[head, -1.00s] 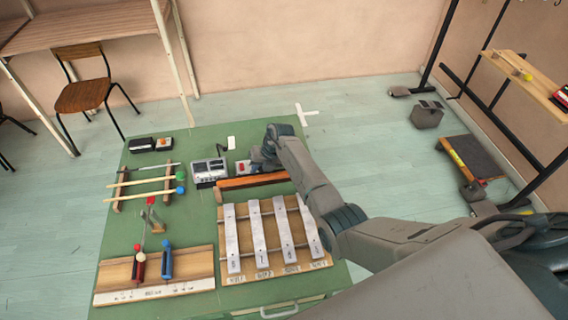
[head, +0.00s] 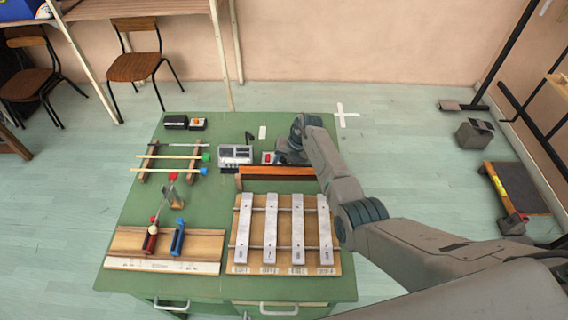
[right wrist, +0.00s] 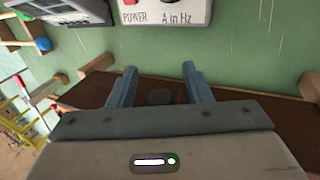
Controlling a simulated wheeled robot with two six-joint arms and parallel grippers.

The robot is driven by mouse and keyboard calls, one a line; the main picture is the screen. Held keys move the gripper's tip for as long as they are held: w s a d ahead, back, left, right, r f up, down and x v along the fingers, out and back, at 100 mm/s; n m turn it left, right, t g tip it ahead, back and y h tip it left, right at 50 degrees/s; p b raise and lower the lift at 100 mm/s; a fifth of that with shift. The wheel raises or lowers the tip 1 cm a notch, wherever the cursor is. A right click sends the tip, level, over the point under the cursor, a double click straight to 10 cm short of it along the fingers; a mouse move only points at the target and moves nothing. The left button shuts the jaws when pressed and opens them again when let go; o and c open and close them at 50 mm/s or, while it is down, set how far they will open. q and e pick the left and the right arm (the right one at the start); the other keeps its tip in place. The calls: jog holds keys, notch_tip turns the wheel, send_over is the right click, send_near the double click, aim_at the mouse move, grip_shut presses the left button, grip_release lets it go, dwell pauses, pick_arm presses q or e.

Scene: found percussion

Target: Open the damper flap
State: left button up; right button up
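The damper flap is a long brown wooden piece (head: 277,172) lying along the far side of the metal bar instrument (head: 269,235) on the green table. In the right wrist view, its dark brown top (right wrist: 105,92) lies beneath my fingers, with a dark round knob (right wrist: 158,97) between them. My right gripper (right wrist: 158,85) is open, a finger on either side of the knob; I cannot tell whether they touch it. In the head view, my right gripper (head: 290,152) is above the right part of the flap, partly hiding it. My left gripper is not in view.
A grey device (head: 235,155) and a small white box with a red button (head: 268,158) stand just behind the flap. Mallets (head: 170,157) rest on a wooden rack at left. Red and blue handled tools (head: 178,237) lie on a board at front left.

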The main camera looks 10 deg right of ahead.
jog(key=shift+r, duration=0.15)
jog(key=b+v, duration=0.3)
jog(key=v, duration=0.7)
jog(key=shift+d+r, duration=0.2)
jog(key=shift+r, duration=0.05)
